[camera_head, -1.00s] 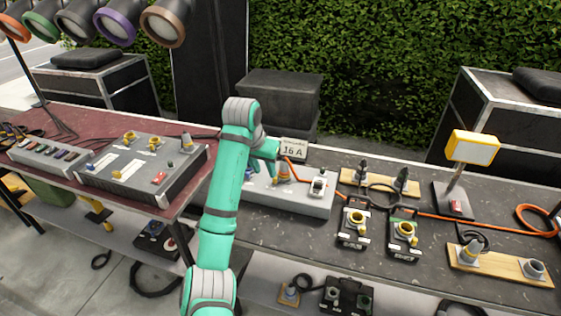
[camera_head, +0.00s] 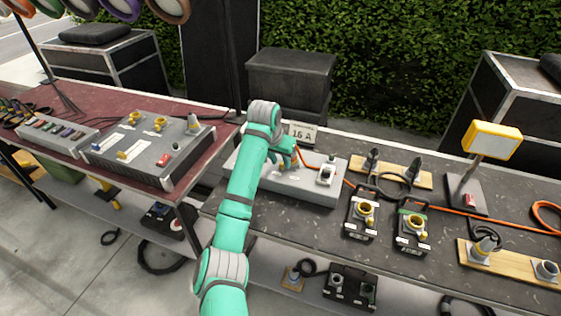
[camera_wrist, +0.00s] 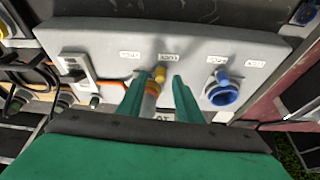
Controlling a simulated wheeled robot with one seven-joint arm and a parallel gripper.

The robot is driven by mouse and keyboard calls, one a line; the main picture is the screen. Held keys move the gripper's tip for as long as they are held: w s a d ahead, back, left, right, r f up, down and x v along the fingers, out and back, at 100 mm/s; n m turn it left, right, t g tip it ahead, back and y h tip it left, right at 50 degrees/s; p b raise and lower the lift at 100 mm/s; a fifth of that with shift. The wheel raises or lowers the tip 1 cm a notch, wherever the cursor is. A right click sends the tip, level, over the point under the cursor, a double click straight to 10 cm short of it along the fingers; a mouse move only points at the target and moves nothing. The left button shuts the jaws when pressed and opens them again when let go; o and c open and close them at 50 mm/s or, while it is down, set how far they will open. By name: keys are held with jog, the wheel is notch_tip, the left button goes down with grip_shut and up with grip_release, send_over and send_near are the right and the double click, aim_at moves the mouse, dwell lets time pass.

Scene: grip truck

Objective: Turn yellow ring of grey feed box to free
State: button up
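The grey feed box (camera_head: 318,190) lies on the dark bench under a "16 A" sign (camera_head: 302,132). In the wrist view the grey feed box (camera_wrist: 200,48) shows labels, a yellow-ringed plug (camera_wrist: 152,87) with a small yellow knob (camera_wrist: 160,73), and a blue socket (camera_wrist: 222,92) to the right. My gripper (camera_wrist: 160,88) has its green fingers apart, one on each side of the yellow-ringed plug. The left finger is close to it; a gap shows at the right finger. In the head view my gripper (camera_head: 286,154) hides most of this plug.
Two black boxes with yellow sockets (camera_head: 365,212) are farther right. A larger grey console (camera_head: 150,150) is on the red table at left. A dark case stands behind.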

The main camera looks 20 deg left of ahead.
jog(key=shift+w+f, duration=0.2)
jog(key=shift+f, duration=0.25)
grip_shut()
jog(key=shift+d, duration=0.1)
jog(key=d+n, duration=0.1)
jog(key=n+y, duration=0.1)
jog(key=n, duration=0.1)
jog(key=d+n+y, duration=0.1)
jog(key=n, duration=0.1)
jog(key=shift+s+d, duration=0.25)
jog(key=shift+d, duration=0.05)
jog(key=shift+d+n+g+y, duration=0.35)
jog(key=shift+d+n, duration=0.2)
jog(key=shift+n, duration=0.65)
jog(key=shift+w+d+r+n+y, duration=0.15)
jog(key=shift+d+n+y, duration=0.15)
jog(key=shift+n, duration=0.35)
jog(key=shift+w+d+f+n+y, duration=0.1)
jog(key=shift+d+n+y, duration=0.15)
jog(key=shift+n, duration=0.4)
